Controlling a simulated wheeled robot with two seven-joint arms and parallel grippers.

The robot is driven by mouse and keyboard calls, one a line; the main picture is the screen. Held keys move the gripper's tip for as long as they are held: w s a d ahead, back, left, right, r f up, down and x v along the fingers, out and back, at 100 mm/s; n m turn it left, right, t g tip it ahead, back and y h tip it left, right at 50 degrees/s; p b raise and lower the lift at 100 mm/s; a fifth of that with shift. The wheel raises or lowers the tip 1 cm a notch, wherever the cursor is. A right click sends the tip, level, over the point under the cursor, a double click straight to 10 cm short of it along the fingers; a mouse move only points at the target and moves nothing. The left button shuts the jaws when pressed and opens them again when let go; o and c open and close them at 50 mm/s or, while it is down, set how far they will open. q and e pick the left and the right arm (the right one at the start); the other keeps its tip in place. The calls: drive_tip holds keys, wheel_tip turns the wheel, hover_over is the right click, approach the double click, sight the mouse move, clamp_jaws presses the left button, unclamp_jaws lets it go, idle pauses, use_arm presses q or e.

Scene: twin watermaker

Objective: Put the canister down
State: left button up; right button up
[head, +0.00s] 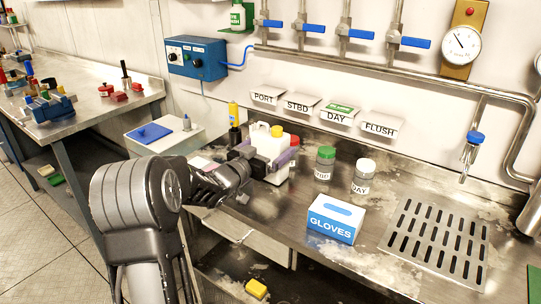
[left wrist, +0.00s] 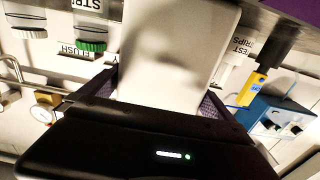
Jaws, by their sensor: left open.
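A white canister (head: 263,141) with a yellow cap stands upright at the back of the steel bench (head: 285,215), left of the jars. Its foot is partly hidden by my gripper. My left gripper (head: 268,158) is open around the canister, with a purple-padded finger on each side. In the left wrist view the canister (left wrist: 178,50) fills the space between the two fingers (left wrist: 160,95); that picture is upside down. I cannot tell whether the pads touch it. My right gripper is not in view.
Right of the canister stand a green-lidded jar (head: 324,168) and a white-lidded DAY jar (head: 363,178). A GLOVES box (head: 334,220) sits nearer the front edge, left of a drain grate (head: 437,243).

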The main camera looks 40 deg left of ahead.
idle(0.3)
use_arm(q)
drive_tip(key=c, duration=1.8)
drive_tip(key=shift+r, duration=0.2)
